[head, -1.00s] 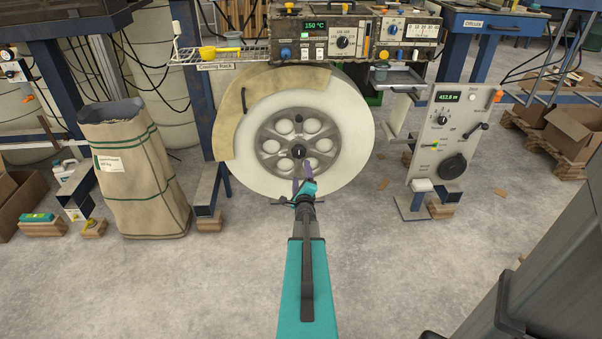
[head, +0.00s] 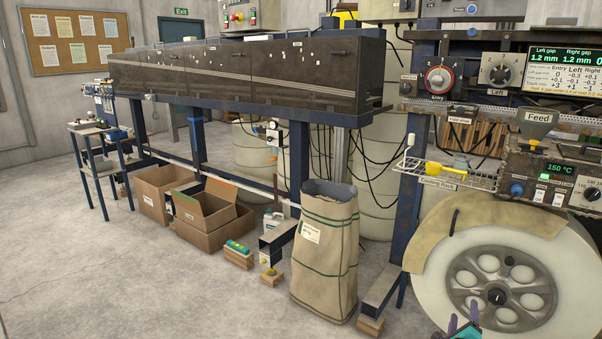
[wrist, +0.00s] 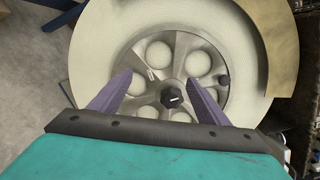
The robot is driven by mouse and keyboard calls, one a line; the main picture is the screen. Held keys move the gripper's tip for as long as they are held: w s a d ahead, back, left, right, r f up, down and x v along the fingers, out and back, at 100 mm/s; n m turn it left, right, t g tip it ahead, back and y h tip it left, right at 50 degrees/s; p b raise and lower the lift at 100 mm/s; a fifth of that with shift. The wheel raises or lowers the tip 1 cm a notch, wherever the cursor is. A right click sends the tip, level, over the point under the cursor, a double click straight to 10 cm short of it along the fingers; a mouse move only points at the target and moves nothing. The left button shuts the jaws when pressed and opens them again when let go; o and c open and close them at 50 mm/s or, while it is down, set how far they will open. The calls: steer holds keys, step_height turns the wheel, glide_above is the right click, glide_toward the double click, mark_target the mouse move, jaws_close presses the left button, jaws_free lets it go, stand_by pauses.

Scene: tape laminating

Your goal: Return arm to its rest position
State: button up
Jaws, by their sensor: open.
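My gripper (wrist: 160,92) shows in the wrist view with its two purple fingers spread apart and nothing between them. It faces the large white reel (wrist: 110,40), with the dark hub knob seen between the fingers. In the head view the gripper's purple fingertips (head: 463,324) show at the bottom edge, in front of the reel (head: 435,290). Most of my arm is out of the head view. I cannot tell the exact distance from the fingers to the reel.
A tan sack (head: 325,255) stands left of the reel. Cardboard boxes (head: 205,212) lie under the long dark machine (head: 240,72). A wire cooling rack (head: 450,175) juts out above the reel's left side. The concrete floor at the left is clear.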

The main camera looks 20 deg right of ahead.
steer(key=w+a+n+t+y+p, duration=0.1)
steer(key=w+a+y+p, duration=0.1)
steer(key=w+a, duration=0.45)
steer(key=w+a+f+n+y+p, duration=0.1)
steer(key=w+a+n+y+p, duration=0.15)
steer(key=a, duration=0.75)
steer(key=w+a+n+t+y+p, duration=0.1)
steer(key=w+a, duration=0.4)
steer(key=a, duration=0.3)
steer(key=s+a+f+n+g+y+p, duration=0.1)
steer(key=a+f+n+g+y+p, duration=0.2)
steer(key=a, duration=0.8)
steer(key=s+a+f+n+g+y+p, duration=0.1)
steer(key=a+f+n+y+p, duration=0.3)
steer(key=a, duration=0.8)
steer(key=s+a+f+n+g+p, duration=0.1)
steer(key=s+a+f+n+g, duration=0.3)
steer(key=s+a, duration=0.4)
steer(key=s+a+f+n+g+p, duration=0.1)
steer(key=s+a+f+n+g, duration=0.15)
steer(key=s+a+n, duration=0.55)
steer(key=s+r+n+g, duration=0.3)
steer(key=s+n+g, duration=0.6)
steer(key=s, duration=1.2)
steer(key=shift+s+d+r+n+y, duration=0.15)
steer(key=shift+s+d+n+y, duration=0.05)
steer(key=shift+s+n+y, duration=0.15)
